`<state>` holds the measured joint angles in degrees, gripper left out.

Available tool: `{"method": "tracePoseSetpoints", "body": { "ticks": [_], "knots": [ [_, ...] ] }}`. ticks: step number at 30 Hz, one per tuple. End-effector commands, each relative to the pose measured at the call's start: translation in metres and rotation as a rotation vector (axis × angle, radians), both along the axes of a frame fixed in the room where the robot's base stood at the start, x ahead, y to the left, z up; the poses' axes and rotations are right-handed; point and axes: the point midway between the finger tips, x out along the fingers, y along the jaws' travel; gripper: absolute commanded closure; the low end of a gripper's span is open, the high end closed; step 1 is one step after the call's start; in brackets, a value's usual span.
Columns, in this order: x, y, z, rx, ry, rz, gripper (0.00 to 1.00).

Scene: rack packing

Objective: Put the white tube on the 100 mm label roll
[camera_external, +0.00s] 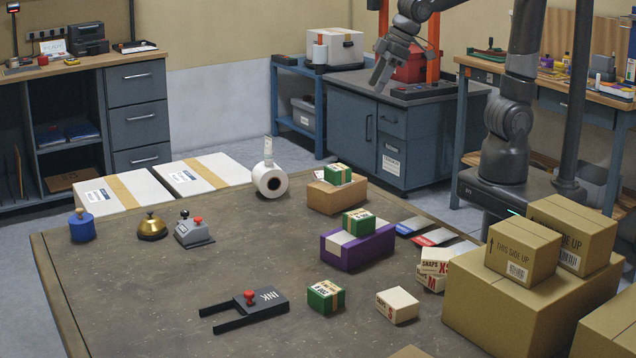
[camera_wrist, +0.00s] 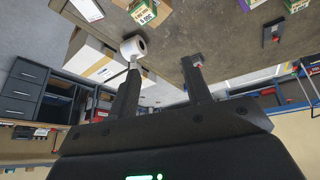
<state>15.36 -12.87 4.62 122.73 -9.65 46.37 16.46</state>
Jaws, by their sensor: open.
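A white label roll (camera_external: 270,181) with a dark core hole lies on its side at the back of the brown worktable. A small pale upright piece (camera_external: 268,149) shows just above it; I cannot tell whether it is a tag. The roll also shows in the wrist view (camera_wrist: 134,46), beyond my left finger. My gripper (camera_external: 379,84) is open and empty, raised in the air well right of the roll. Its two fingers are apart in the wrist view (camera_wrist: 161,66).
Green-and-white cartons (camera_external: 338,174) sit on a brown box (camera_external: 337,196) and a purple box (camera_external: 357,246). A blue jar (camera_external: 82,228), brass bell (camera_external: 152,228), and grey stamp device (camera_external: 193,232) stand left. Cardboard boxes (camera_external: 524,249) crowd the right.

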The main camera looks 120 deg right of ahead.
Motion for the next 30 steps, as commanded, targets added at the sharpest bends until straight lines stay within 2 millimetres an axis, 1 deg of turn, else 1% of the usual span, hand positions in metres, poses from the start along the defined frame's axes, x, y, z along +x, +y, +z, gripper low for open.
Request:
{"method": "tracePoseSetpoints", "body": {
  "ticks": [1,6,9,12,15,18,21,30],
  "knots": [
    [-0.017,0.013,0.005,-0.001,-0.009,0.035,0.55],
    [-0.071,0.051,0.008,0.009,-0.027,0.157,0.55],
    [-0.102,0.069,0.005,0.019,-0.037,0.229,0.55],
    [-0.128,0.083,0.000,0.028,-0.049,0.295,0.55],
    [-0.148,0.092,-0.006,0.037,-0.056,0.345,0.55],
    [-0.160,0.098,-0.010,0.043,-0.060,0.379,0.55],
    [-0.166,0.101,-0.013,0.046,-0.063,0.395,0.55],
    [-0.167,0.101,-0.013,0.046,-0.062,0.397,0.55]
  ]
}}
